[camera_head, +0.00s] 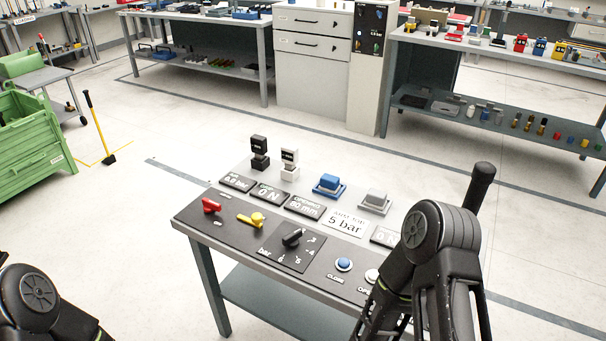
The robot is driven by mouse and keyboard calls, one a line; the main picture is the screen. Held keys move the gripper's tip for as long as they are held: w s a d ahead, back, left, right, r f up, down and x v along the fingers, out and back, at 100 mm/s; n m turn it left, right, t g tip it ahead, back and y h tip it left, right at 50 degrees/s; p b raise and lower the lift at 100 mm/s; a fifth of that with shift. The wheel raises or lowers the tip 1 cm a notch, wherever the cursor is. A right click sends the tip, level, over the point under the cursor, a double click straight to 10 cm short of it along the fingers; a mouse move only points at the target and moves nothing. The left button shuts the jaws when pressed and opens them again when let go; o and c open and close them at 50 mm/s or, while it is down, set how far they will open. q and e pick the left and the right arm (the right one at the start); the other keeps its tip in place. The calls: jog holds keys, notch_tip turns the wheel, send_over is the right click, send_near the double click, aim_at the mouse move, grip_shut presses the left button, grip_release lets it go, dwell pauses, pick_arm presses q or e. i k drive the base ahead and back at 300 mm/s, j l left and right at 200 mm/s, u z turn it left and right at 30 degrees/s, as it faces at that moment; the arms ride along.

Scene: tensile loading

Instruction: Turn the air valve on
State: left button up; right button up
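A black pointer knob (292,237) with a bar scale sits to the right of the yellow handle. Parts of my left arm show at the lower left and of my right arm at the lower right. Neither gripper's fingers show, and nothing of mine touches the handles.
A blue button (344,264) marked CLOSE and a white button (372,275) marked OPEN sit right of the knob, near my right arm.

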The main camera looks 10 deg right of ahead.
aim_at(210, 206)
jog(key=i+j+z, duration=0.2)
jog(key=j+z, duration=0.15)
jog(key=i+j+z, duration=0.15)
jog(key=j+z, duration=0.6)
jog(key=i+j+z, duration=0.1)
jog(key=j+z, duration=0.25)
